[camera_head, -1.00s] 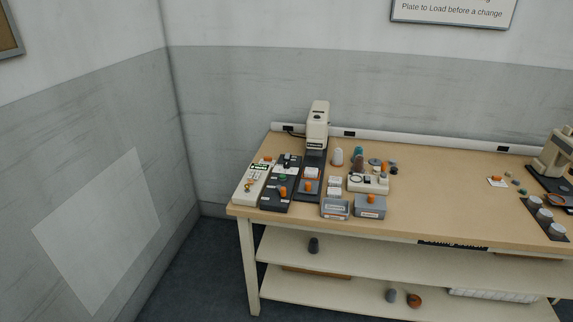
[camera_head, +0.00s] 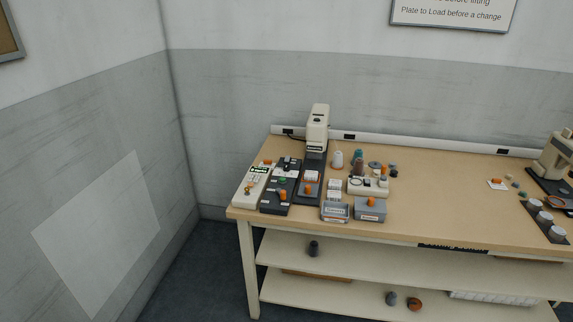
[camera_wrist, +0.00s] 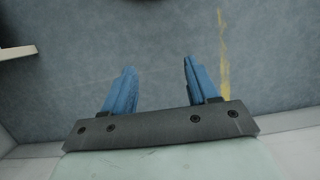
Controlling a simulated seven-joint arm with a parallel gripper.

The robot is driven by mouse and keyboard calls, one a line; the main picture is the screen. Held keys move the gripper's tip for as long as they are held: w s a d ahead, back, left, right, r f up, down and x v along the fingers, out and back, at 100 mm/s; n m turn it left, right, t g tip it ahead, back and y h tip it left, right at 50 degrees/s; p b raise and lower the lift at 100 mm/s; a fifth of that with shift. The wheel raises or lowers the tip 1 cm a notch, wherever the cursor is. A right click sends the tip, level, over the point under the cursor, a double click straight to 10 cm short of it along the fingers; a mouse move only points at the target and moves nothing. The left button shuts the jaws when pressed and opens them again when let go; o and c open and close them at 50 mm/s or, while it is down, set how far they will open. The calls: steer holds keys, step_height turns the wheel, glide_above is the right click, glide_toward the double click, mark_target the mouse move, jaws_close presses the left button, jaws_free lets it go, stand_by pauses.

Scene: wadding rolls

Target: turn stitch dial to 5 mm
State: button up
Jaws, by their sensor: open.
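My gripper (camera_wrist: 160,82) shows in the wrist view with its two blue fingers apart and nothing between them. It hangs over blue-grey floor, away from the bench, and is out of the head view. In the head view, a dark control panel (camera_head: 270,203) with an orange knob (camera_head: 282,195) and a green button lies at the left of the bench. A pale panel (camera_head: 246,196) with small controls lies left of it. The dial markings are too small to read, so I cannot tell which knob is the stitch dial or its setting.
The wooden bench (camera_head: 430,205) has a white machine (camera_head: 318,128) behind the panels. Grey bins (camera_head: 370,209) and thread spools stand right of it. Another machine (camera_head: 556,155) is at the far right. The bench middle is mostly clear. A yellow floor line (camera_wrist: 224,60) shows in the wrist view.

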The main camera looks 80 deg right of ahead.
steer(key=w+d+r+m+t, duration=0.2)
steer(key=w+d+r, duration=0.5)
steer(key=w, duration=0.2)
steer(key=w+d+r+m+t, duration=0.1)
steer(key=w+d+r+m, duration=0.1)
steer(key=w+d+r, duration=0.7)
steer(key=w+d+r+m, duration=0.1)
steer(key=d+r+m, duration=0.3)
steer(key=d, duration=1.1)
steer(key=w+d+r+m, duration=0.1)
steer(key=d+r+m, duration=0.2)
steer(key=d, duration=1.1)
steer(key=s+d+r+m, duration=0.2)
steer(key=s+d+r, duration=0.1)
steer(key=d, duration=0.5)
steer(key=s+d+r+m, duration=0.2)
steer(key=s+d+r, duration=0.15)
steer(key=d, duration=0.35)
step_height(320, 180, up, 19)
steer(key=m, duration=1)
glide_above(286, 166)
step_height(286, 166, down, 14)
steer(key=shift+d+r, duration=0.1)
steer(key=shift+r, duration=0.15)
